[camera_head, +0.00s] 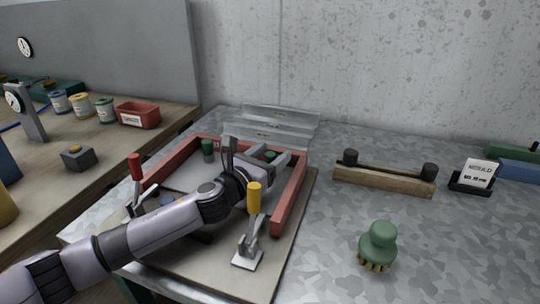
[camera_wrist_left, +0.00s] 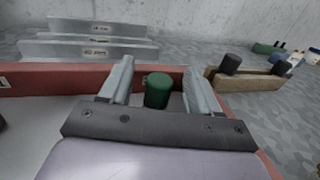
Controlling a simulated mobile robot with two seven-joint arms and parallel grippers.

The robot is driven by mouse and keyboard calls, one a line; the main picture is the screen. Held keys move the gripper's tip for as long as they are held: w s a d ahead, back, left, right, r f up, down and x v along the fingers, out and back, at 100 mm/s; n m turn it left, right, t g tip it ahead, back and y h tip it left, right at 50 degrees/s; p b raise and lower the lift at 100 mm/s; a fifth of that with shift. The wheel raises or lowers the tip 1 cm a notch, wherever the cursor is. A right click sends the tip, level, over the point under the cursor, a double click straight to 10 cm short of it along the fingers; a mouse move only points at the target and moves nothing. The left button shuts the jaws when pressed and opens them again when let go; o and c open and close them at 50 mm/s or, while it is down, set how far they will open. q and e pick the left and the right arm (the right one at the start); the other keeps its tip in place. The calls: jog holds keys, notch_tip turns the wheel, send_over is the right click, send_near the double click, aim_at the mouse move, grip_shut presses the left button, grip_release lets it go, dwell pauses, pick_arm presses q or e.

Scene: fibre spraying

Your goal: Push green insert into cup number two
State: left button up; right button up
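My left gripper (camera_head: 256,153) is over the far right part of a red-walled frame (camera_head: 287,207) on the metal table. In the left wrist view its fingers (camera_wrist_left: 157,72) are spread apart. A green cylindrical insert (camera_wrist_left: 157,93) stands upright between them, with gaps visible on both sides. This insert shows partly in the head view (camera_head: 270,155), beside the gripper. A second green cylinder (camera_head: 207,147) stands at the frame's far left corner. I cannot make out the cups or a number two; the insert's lower end is hidden by the gripper. My right gripper is not in view.
A red-handled clamp (camera_head: 136,168) and a yellow-handled clamp (camera_head: 254,197) stand at the frame's near side. Metal strips (camera_head: 270,128) lie behind it. A wooden block with black knobs (camera_head: 384,180) and a green brush (camera_head: 378,243) are to the right. The table's right front is mostly clear.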

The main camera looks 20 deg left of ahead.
aim_at(267, 158)
pick_arm(q)
jog(key=shift+v, duration=3.6)
